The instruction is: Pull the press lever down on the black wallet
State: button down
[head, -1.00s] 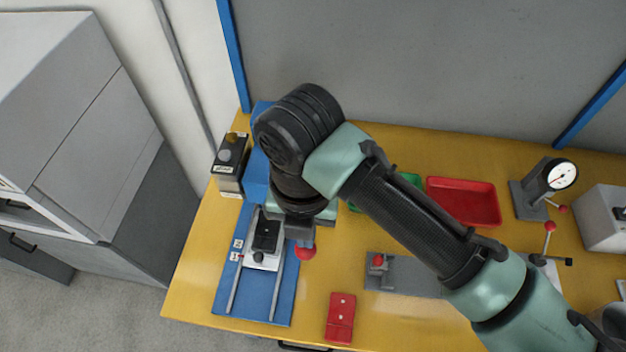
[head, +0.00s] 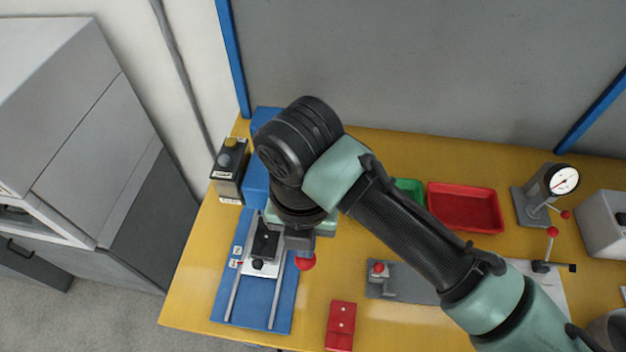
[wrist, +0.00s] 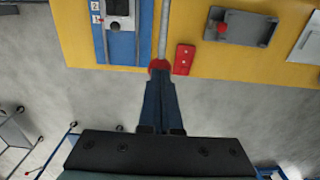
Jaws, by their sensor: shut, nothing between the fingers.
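The blue press (head: 262,180) stands at the left of the yellow bench, its upper part partly hidden by my arm. The black wallet (head: 265,244) lies flat on the pale carriage (head: 258,268) on the press's rails. The press lever (wrist: 165,28) shows in the wrist view as a grey rod ending in a red ball knob (head: 306,263). My gripper (wrist: 158,80) is shut and empty, its fingertips at the red knob (wrist: 159,64). They appear to touch or nearly touch it. In the head view my gripper (head: 299,242) is just above the knob.
A red wallet-like piece (head: 340,325) lies right of the press. A grey fixture plate (head: 405,282) with a small red knob is further right. A red tray (head: 465,207), a green tray (head: 411,190) and a dial gauge (head: 563,180) stand behind. A control box (head: 230,170) is left of the press.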

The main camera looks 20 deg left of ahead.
jog(key=w+r+p, duration=0.2)
jog(key=r+p, duration=0.3)
jog(key=r, duration=0.2)
jog(key=w+a+r+p, duration=0.1)
jog(key=w+r+p, duration=0.1)
jog(key=r+p, duration=0.4)
jog(key=shift+w+a+r, duration=0.15)
jog(key=shift+w+r, duration=0.2)
jog(key=shift+r, duration=0.3)
dwell(0.3)
